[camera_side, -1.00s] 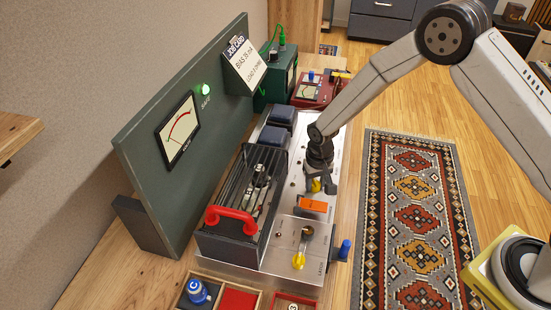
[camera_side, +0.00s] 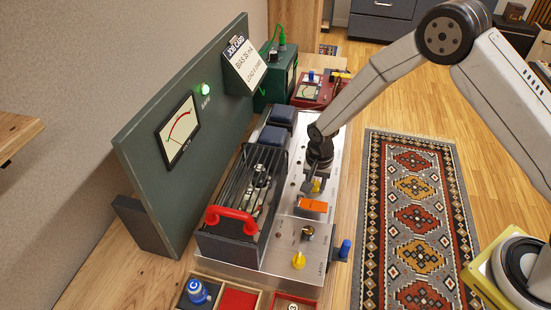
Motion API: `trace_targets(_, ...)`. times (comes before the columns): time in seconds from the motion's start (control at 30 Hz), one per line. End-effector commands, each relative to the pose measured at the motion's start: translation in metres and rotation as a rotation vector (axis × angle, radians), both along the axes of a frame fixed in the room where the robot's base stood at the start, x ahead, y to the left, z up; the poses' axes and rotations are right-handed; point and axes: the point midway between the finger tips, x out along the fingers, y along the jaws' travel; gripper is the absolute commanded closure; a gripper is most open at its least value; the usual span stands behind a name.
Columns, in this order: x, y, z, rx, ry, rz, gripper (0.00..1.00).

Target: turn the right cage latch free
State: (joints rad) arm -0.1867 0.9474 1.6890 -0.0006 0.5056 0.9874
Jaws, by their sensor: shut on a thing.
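The cage (camera_side: 240,205) is a dark wire box with a red handle (camera_side: 232,217) on the metal chassis (camera_side: 255,262). A yellow latch knob (camera_side: 298,260) stands on the near part of the chassis top, with nothing touching it. A second yellow latch (camera_side: 317,186) shows farther along the chassis, beneath my gripper (camera_side: 314,183). My gripper points down and is shut on this far latch, partly hiding it. An orange tag or block (camera_side: 313,206) lies just in front of it.
A green panel with a meter (camera_side: 177,129) and a lit green lamp (camera_side: 205,89) stands behind the chassis. A blue knob (camera_side: 345,248) is at the chassis's right edge. Trays (camera_side: 239,301) sit at the near edge. Green and red boxes (camera_side: 321,90) stand at the far end.

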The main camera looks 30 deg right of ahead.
Motion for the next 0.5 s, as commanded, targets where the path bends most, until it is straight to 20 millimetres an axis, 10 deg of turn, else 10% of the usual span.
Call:
trace_targets(0.27,0.0006,0.0000,0.0008,0.001,-0.001,-0.003,1.00)
trace_targets(0.3,0.0006,0.0000,0.0008,0.001,-0.001,-0.002,0.47)
trace_targets(0.4,0.0006,0.0000,0.0007,0.001,-0.001,-0.002,0.21)
trace_targets(0.5,0.0004,0.0000,0.0004,0.001,-0.001,-0.001,0.21)
